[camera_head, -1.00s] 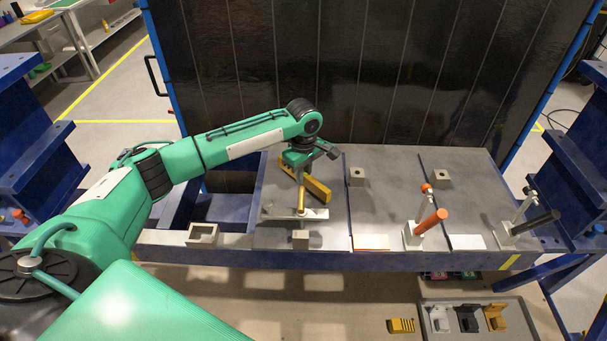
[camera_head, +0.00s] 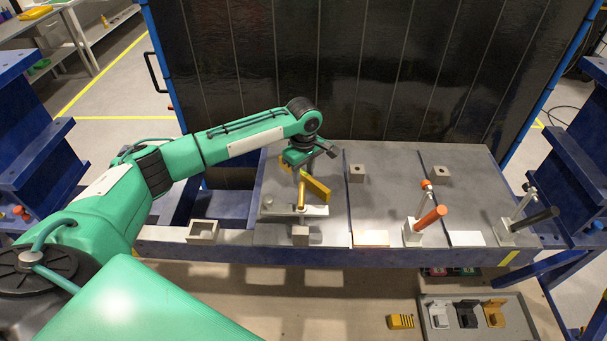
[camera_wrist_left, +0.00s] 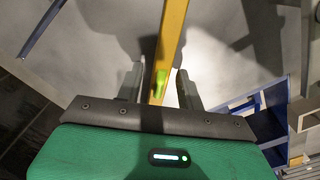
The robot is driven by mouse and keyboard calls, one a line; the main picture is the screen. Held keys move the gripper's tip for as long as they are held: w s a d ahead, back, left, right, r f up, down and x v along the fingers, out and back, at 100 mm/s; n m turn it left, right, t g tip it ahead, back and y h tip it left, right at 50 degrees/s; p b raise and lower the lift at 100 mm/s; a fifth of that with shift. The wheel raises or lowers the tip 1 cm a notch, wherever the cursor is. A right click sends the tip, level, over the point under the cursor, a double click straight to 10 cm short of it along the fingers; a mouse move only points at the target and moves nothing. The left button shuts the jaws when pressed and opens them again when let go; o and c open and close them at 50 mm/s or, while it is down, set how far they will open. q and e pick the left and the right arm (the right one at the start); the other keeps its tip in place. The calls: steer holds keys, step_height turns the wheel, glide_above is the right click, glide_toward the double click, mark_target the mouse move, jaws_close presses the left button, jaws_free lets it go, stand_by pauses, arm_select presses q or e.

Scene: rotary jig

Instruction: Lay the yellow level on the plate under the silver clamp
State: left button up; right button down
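The yellow level (camera_head: 318,189) is a slanted bar beside my left gripper (camera_head: 301,172) in the head view. In the left wrist view the level (camera_wrist_left: 170,45) passes between the spread fingers (camera_wrist_left: 160,82), with a green vial near them. Gaps show beside it, so the gripper looks open. Directly below is a pale silver clamp (camera_head: 314,211) on the grey plate (camera_head: 335,235). A yellow-brown upright piece stands over the clamp; whether it is the clamp's handle is hard to tell. Whether the level touches the plate is unclear. My right gripper is out of view.
An orange-handled clamp (camera_head: 431,217) and a black-handled clamp (camera_head: 535,221) stand to the right. Small grey blocks (camera_head: 356,173) sit on the plates. A dark panel (camera_head: 350,70) rises behind. A tray (camera_head: 510,310) of small parts lies below front right.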

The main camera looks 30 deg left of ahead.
mark_target(304, 173)
arm_select(q)
step_height(304, 173, up, 12)
steer(key=b, duration=0.3)
steer(key=shift+f, duration=0.2)
